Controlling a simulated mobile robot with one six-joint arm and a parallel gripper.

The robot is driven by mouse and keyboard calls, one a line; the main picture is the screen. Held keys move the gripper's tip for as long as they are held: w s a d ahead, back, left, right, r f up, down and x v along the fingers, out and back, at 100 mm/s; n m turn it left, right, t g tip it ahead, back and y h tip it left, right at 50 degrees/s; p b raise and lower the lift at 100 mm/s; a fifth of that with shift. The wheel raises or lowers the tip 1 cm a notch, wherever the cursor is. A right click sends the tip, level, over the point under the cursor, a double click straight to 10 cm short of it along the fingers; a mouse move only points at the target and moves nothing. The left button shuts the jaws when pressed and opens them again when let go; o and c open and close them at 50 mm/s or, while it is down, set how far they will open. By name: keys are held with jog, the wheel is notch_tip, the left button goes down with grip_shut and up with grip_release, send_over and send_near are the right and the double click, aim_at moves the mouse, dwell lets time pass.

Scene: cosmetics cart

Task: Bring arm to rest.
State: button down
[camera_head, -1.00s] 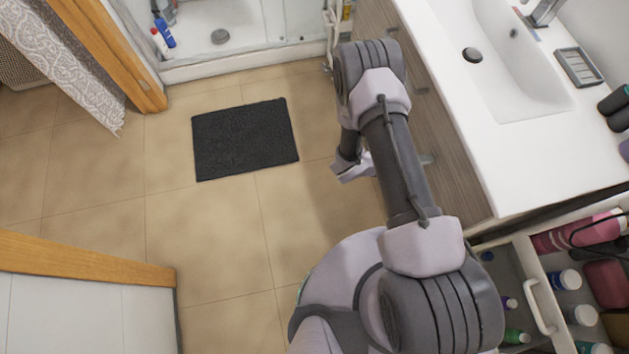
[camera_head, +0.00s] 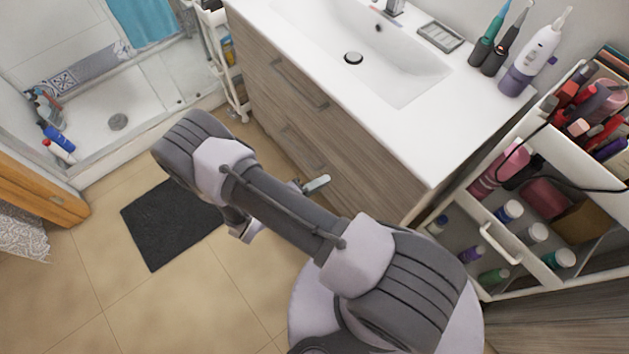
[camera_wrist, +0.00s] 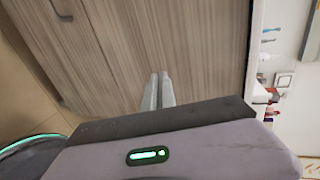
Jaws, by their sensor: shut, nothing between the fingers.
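My arm (camera_head: 285,210) is folded in the head view, its elbow over the floor in front of the sink cabinet. My gripper (camera_head: 317,184) shows only as a small pale tip beside the forearm, close to the cabinet drawers. In the wrist view my gripper (camera_wrist: 158,90) has its two pale fingers side by side, shut and empty. The wood-grain cabinet front (camera_wrist: 195,45) is behind them. I cannot tell the exact gap between the fingertips and the cabinet.
A white sink counter (camera_head: 400,130) tops the cabinet. To the right a white cosmetics cart (camera_head: 470,245) holds several bottles. A dark mat (camera_head: 170,225) lies on the tiled floor at left, by the shower tray (camera_head: 125,135). The floor around the mat is clear.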

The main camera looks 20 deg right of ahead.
jog(key=s+a+r+n+y, duration=0.2)
jog(key=s+r+n+y, duration=0.2)
jog(key=r+n, duration=0.5)
jog(key=s+a+r+n+y, duration=0.3)
jog(key=r+n+y, duration=0.3)
jog(key=r, duration=1.2)
jog(key=s+a+r+n+t+y, duration=0.1)
jog(key=s+r+n+y, duration=0.3)
jog(key=r+n, duration=0.9)
jog(key=shift+s+a+r+y, duration=0.35)
jog(key=shift+a+y, duration=0.3)
jog(key=shift+y, duration=0.25)
